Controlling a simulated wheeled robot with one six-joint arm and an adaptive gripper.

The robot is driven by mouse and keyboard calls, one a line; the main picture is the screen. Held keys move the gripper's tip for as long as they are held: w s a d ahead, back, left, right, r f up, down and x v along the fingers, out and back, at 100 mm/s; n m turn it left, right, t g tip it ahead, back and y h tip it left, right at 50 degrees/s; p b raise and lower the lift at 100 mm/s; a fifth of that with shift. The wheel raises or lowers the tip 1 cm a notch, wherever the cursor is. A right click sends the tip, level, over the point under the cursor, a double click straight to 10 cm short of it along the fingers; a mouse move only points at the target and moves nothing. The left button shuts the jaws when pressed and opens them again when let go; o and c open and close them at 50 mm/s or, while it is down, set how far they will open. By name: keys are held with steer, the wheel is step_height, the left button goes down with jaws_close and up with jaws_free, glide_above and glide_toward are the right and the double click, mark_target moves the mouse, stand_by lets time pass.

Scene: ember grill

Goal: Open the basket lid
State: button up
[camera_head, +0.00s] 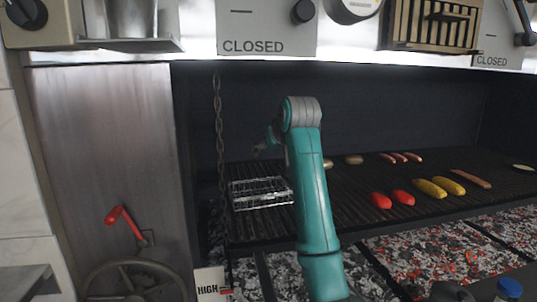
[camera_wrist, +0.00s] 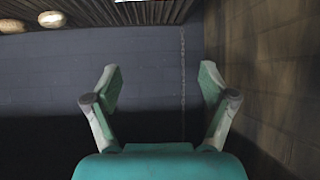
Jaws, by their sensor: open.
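The wire grill basket (camera_head: 262,199) lies on the left part of the grill grate in the head view. It looks flat; I cannot make out its lid apart from the frame. My arm hides its right end. My gripper (camera_head: 263,147) shows small and partly behind my arm, above and behind the basket, apart from it. In the wrist view my gripper (camera_wrist: 162,88) is open, with nothing between its fingers. The basket is not in the wrist view.
The grate (camera_head: 330,214) carries red peppers (camera_head: 391,200), corn cobs (camera_head: 438,187), sausages (camera_head: 400,157) and a brown roundish food piece (camera_head: 354,159). A chain (camera_head: 219,130) hangs left of the basket. A red-handled crank wheel (camera_head: 125,222) stands at left. Coals (camera_head: 440,250) glow below.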

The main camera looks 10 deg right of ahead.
steer(key=v, duration=0.7)
steer(key=shift+s+r, duration=0.25)
steer(key=shift+s, duration=0.1)
